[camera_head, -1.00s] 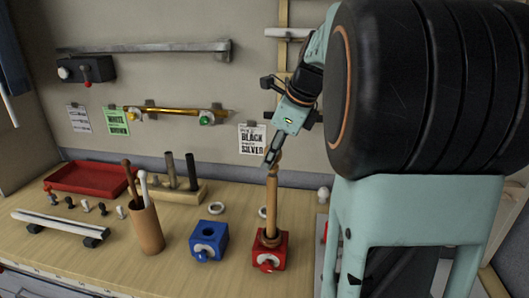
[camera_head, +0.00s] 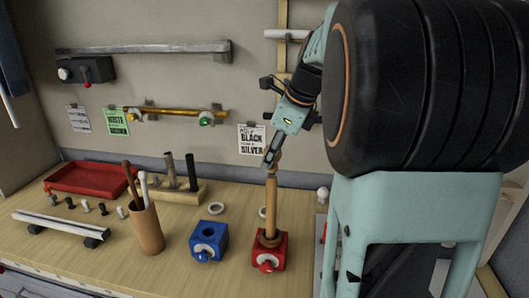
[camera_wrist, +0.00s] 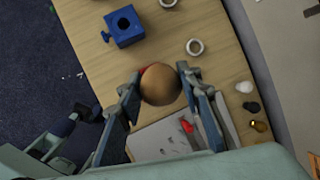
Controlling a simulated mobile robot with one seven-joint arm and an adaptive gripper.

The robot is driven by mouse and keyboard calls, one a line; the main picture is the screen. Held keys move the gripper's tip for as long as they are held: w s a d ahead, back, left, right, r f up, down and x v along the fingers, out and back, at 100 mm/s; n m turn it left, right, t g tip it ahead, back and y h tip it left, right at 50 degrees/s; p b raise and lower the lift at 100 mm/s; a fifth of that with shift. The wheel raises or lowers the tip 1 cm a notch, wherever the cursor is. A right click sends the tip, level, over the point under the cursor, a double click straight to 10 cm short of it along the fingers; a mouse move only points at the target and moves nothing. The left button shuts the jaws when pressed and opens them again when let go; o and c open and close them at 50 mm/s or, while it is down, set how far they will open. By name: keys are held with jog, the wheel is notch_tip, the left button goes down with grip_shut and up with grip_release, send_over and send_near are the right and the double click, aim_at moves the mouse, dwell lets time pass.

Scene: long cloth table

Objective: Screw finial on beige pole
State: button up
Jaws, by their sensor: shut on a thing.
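The beige pole (camera_head: 270,208) stands upright in the red clamp block (camera_head: 268,251) on the table. A round tan finial (camera_wrist: 160,84) sits between my fingertips in the wrist view, and it also shows at the top of the pole in the head view (camera_head: 275,165). My gripper (camera_head: 271,157) is shut on the finial from above; it also shows in the wrist view (camera_wrist: 160,88). The finial covers the pole in the wrist view. I cannot tell how far the finial is threaded on.
A blue clamp block (camera_head: 208,241) stands left of the red one. A brown cup (camera_head: 147,230) holds several poles. A red tray (camera_head: 85,179), a holder with upright rods (camera_head: 180,191), small finials (camera_head: 86,207) and rings (camera_head: 216,208) lie around. The wall has mounted rods.

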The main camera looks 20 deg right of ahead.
jog(key=shift+f, duration=0.8)
dwell(0.8)
jog(key=o, duration=1.2)
